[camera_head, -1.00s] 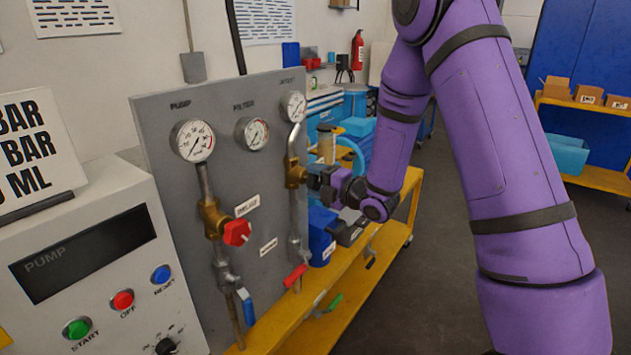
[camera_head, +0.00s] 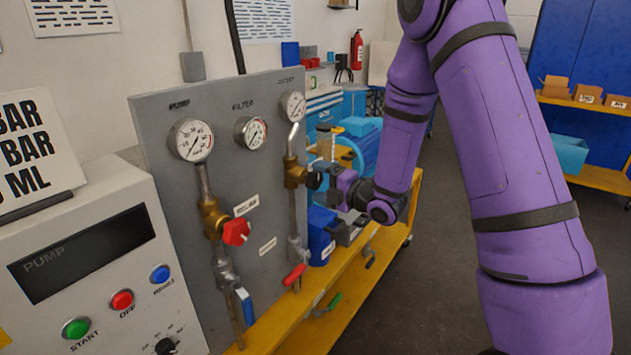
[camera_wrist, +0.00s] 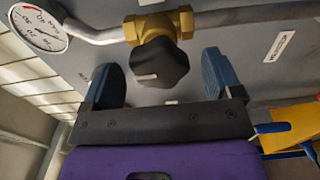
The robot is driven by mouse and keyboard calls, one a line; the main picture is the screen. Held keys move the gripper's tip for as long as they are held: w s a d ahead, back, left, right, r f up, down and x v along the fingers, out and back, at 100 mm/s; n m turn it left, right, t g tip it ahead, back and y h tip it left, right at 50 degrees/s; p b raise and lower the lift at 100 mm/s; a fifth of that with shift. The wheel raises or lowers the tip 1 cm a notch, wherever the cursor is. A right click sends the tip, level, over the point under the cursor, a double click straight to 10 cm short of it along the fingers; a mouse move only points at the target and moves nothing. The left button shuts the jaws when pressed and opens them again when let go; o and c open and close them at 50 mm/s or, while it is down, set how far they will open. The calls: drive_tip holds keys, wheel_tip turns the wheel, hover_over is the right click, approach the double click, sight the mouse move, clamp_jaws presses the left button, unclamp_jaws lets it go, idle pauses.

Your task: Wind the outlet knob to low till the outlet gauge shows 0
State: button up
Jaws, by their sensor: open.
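The outlet knob (camera_head: 313,180) is black and lobed, on a brass valve at the right of the grey panel. In the wrist view the knob (camera_wrist: 158,64) sits between my two fingers, with a visible gap on each side. My gripper (camera_wrist: 162,78) is open, and its fingertips point at the panel around the knob's front. The outlet gauge (camera_head: 292,106) is a round white dial above the valve. It also shows, tilted, at the upper left of the wrist view (camera_wrist: 38,28); its exact reading is too small to tell.
A pump gauge (camera_head: 191,140), a filter gauge (camera_head: 251,133) and a red knob (camera_head: 236,232) are on the panel to the left. A red lever (camera_head: 294,275) is below the outlet valve. A blue container (camera_head: 320,236) stands on the yellow bench below my gripper.

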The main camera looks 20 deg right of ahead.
drive_tip(key=v, duration=0.9)
drive_tip(key=s+d+r+m+g+h, duration=0.1)
drive_tip(key=s+d+r+m+h, duration=0.1)
drive_tip(key=r+m+h, duration=0.4)
drive_tip(key=s+d+r+m+g+h, duration=0.1)
drive_tip(key=s+d+r+m+h, duration=0.2)
drive_tip(key=r+m, duration=0.4)
drive_tip(key=s+a+r+m+g, duration=0.1)
drive_tip(key=s+r+m+g, duration=0.1)
drive_tip(key=s+m, duration=0.2)
drive_tip(key=s+a+r+m+g+h, duration=0.1)
drive_tip(key=s+a+m+g, duration=0.1)
drive_tip(key=s, duration=0.9)
drive_tip(key=s+a+r+m+g, duration=0.1)
drive_tip(key=s+r+m+g, duration=0.1)
drive_tip(key=s+m, duration=0.4)
drive_tip(key=s+g, duration=0.1)
drive_tip(key=s, duration=0.1)
drive_tip(key=shift+s+a+r+h, duration=0.25)
drive_tip(key=shift+a+r+h, duration=0.05)
drive_tip(key=shift+a+r, duration=0.05)
idle(0.8)
